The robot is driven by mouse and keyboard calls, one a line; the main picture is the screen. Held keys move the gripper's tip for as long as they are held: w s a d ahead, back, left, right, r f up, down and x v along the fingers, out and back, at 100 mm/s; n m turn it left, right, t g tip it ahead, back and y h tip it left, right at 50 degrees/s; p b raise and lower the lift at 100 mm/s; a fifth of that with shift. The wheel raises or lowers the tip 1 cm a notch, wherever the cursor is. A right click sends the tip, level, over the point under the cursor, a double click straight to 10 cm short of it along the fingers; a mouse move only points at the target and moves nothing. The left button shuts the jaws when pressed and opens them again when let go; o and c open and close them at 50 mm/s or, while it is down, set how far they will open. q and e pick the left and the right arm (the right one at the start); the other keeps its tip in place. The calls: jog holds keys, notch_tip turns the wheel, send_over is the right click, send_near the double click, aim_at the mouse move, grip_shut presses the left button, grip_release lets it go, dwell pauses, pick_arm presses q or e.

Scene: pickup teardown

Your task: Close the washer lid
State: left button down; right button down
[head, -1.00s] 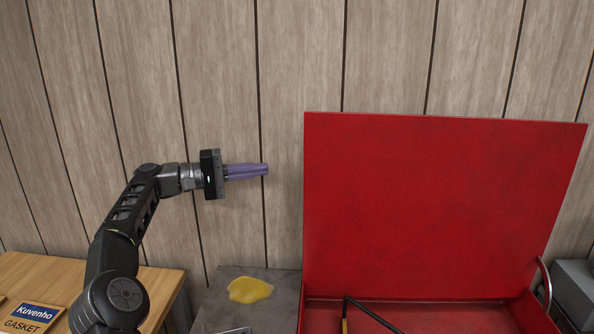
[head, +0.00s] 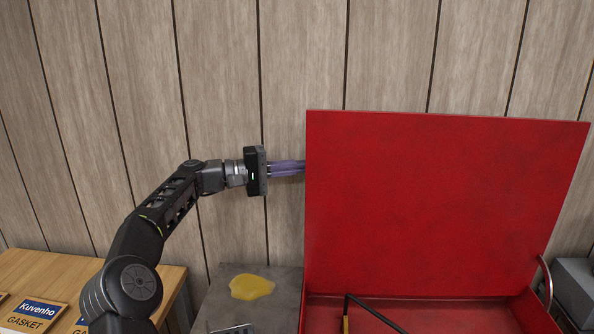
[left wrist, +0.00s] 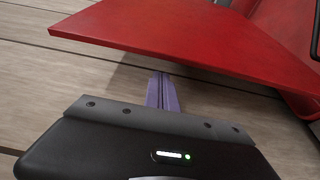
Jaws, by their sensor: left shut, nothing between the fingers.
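The red washer lid (head: 440,205) stands open and nearly upright at the back of the red washer (head: 405,316). The lid (left wrist: 190,38) also shows in the left wrist view, past the fingers. My left gripper (head: 300,167) is at the lid's left edge, in the upper part of its height. Its purple fingers are shut and empty, and their tips are hidden behind the lid in the head view. In the left wrist view the fingers (left wrist: 162,92) point toward the lid; I cannot tell whether they touch it. My right gripper is not in view.
A grey surface with a yellow puddle (head: 252,287) lies left of the washer. A wooden table (head: 40,275) with gasket boxes (head: 35,315) is at the far left. A black hose (head: 372,312) lies inside the washer. A panelled wall (head: 215,80) stands behind.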

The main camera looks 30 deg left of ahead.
pick_arm(q)
jog(key=shift+s+d, duration=0.25)
jog(key=shift+s, duration=0.25)
jog(key=shift+s+d, duration=0.2)
jog(key=shift+s, duration=0.25)
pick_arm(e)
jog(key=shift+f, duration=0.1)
